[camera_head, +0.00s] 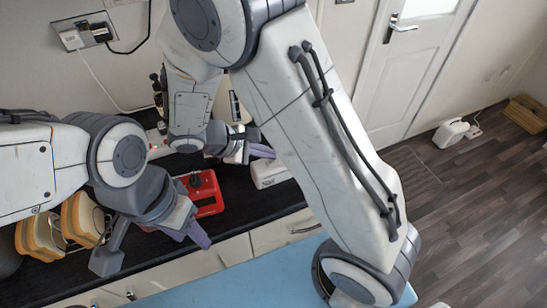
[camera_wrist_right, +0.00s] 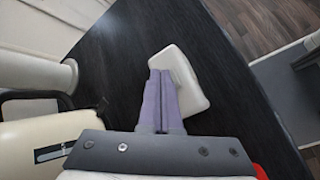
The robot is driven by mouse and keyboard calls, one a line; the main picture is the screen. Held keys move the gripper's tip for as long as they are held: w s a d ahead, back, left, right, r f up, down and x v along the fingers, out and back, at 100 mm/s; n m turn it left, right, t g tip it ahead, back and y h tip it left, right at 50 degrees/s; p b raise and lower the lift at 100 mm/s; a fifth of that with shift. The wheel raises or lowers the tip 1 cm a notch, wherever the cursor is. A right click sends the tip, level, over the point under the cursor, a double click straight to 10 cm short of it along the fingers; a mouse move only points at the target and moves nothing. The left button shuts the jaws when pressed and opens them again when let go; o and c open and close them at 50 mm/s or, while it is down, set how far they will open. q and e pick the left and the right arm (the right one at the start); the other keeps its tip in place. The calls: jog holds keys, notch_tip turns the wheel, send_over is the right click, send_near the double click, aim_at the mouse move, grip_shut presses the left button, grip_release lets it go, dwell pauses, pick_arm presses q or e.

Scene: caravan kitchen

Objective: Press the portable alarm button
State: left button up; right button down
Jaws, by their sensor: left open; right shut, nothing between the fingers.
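A small white box (camera_head: 268,173) with dark lettering lies on the black worktop. A rounded white block, apparently the same box, shows in the right wrist view (camera_wrist_right: 188,82). I cannot make out a button on it, nor tell for certain that it is the portable alarm. My right gripper (camera_head: 268,152) is shut and empty, its purple fingers just beside or over the box; in the right wrist view the fingertips (camera_wrist_right: 161,73) overlap its left edge. Contact cannot be told. My left gripper (camera_head: 150,248) is open and empty near the worktop's front edge.
A red object (camera_head: 207,190) with a black top lies left of the white box. Bread slices (camera_head: 82,218) stand in a rack further left. A cream object (camera_wrist_right: 40,130) stands left of the right fingers. Bare black worktop (camera_wrist_right: 120,55) lies beyond the fingertips.

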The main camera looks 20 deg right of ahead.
aim_at(267, 162)
jog(key=shift+r, duration=0.15)
notch_tip(267, 162, up, 6)
jog(key=p, duration=0.5)
dwell(1.0)
